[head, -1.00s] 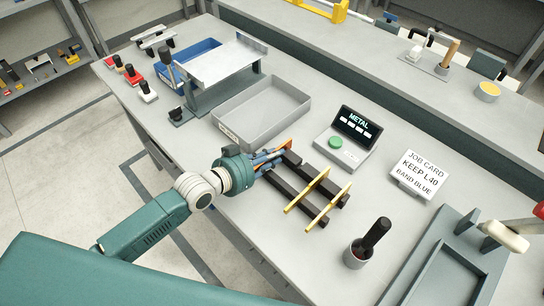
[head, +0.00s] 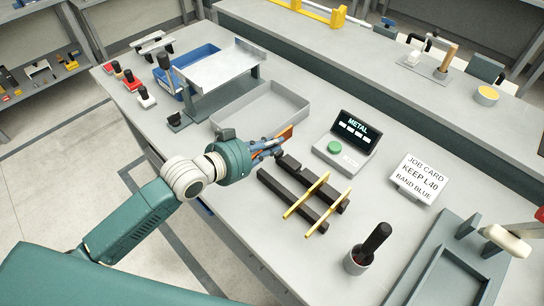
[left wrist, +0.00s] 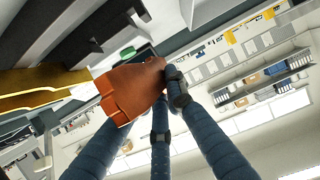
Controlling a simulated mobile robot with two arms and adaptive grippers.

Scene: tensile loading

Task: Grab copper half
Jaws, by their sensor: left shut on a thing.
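The copper half (head: 284,133) is a short orange-brown piece held at the tip of my left gripper (head: 270,146). In the left wrist view the copper half (left wrist: 132,88) is clasped between blue-grey fingers (left wrist: 165,110), with a stepped end pointing left. It is raised over the table, near the grey tray's front corner. Two brass-coloured bars (head: 307,195) lie across two black rails (head: 292,197) to the right of the gripper. My right gripper is not in view.
An open grey tray (head: 292,98) stands behind the gripper. A METAL display with a green button (head: 334,148) and a job card (head: 416,175) stand to the right. A black-handled tool in a cup (head: 357,262) is nearer the front. A raised metal stand (head: 215,72) is behind left.

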